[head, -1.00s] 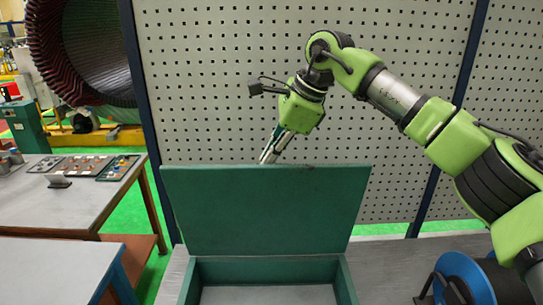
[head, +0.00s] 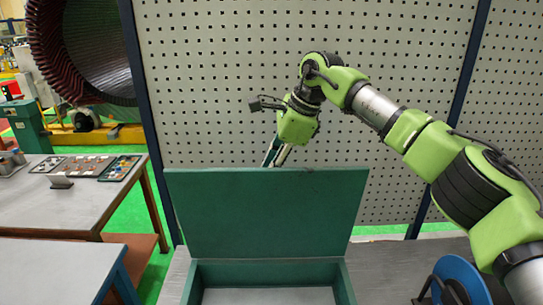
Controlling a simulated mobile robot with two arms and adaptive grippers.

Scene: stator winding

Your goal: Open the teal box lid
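The teal box (head: 268,272) stands on the grey bench at the bottom centre of the head view. Its teal lid (head: 266,212) is raised, nearly upright, along the back edge, and the box's visible floor is empty. My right arm comes in from the right, and its gripper (head: 275,154) points down behind the lid's top edge. The lid hides the fingertips, so I cannot tell whether they are open or shut, or whether they touch the lid. My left gripper is not in view.
A perforated panel (head: 230,90) stands behind the box. A blue reel (head: 462,277) sits to the right of the box. At left are a table (head: 75,210) with trays of small parts and a large stator ring (head: 50,50). Bench surface is clear between box and reel.

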